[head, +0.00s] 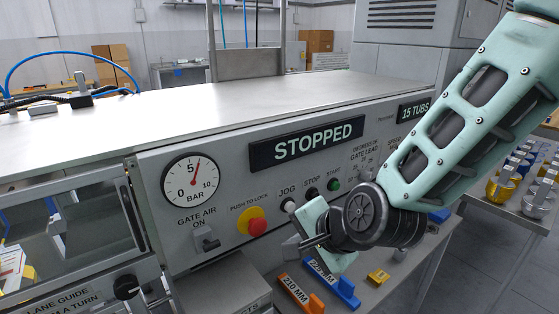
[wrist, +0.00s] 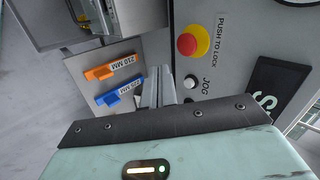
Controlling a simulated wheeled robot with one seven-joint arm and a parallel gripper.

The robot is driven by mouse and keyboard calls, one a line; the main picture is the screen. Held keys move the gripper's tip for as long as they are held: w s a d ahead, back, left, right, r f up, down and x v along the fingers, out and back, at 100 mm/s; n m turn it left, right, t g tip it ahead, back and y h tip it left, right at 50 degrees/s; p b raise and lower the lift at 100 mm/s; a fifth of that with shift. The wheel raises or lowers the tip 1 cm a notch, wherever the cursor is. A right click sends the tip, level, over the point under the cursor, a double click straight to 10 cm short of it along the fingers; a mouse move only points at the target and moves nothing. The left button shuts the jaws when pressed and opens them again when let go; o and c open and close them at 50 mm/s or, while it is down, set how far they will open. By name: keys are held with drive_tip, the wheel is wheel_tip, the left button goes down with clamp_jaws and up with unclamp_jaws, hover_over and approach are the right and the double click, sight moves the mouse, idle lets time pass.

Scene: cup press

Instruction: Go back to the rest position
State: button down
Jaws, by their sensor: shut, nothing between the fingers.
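My gripper (head: 294,243) is in front of the machine's control panel in the head view, below the white JOG button (head: 288,206). Its fingers are together and empty; they also show in the wrist view (wrist: 158,85), pointing toward the panel and the shelf. The JOG button also shows in the wrist view (wrist: 190,81), just right of the fingers. My arm comes in from the upper right and hides part of the panel. Whether the fingers touch anything is not clear.
The display (head: 307,142) reads STOPPED. A red knob (head: 257,225) and a gate air switch (head: 206,239) protrude from the panel. An orange 210 MM piece (head: 299,296) and a blue 225 MM piece (head: 338,284) lie below my gripper. Metal parts stand on a table at right.

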drive_tip(key=s+d+n+g+h+b, duration=0.1)
drive_tip(key=s+d+n+g+h, duration=0.1)
drive_tip(key=s+n, duration=0.6)
drive_tip(key=s+d+n+g+h+b, duration=0.1)
drive_tip(key=s+d+n+g+h, duration=0.1)
drive_tip(key=s+d+n+g, duration=0.3)
drive_tip(key=s+d+n, duration=0.2)
drive_tip(key=s+n, duration=0.2)
drive_tip(key=s, duration=0.2)
drive_tip(key=shift+s+d+r+h, duration=0.15)
drive_tip(key=shift+s+r+h, duration=0.05)
drive_tip(key=shift+r+h, duration=0.2)
drive_tip(key=shift+w, duration=0.1)
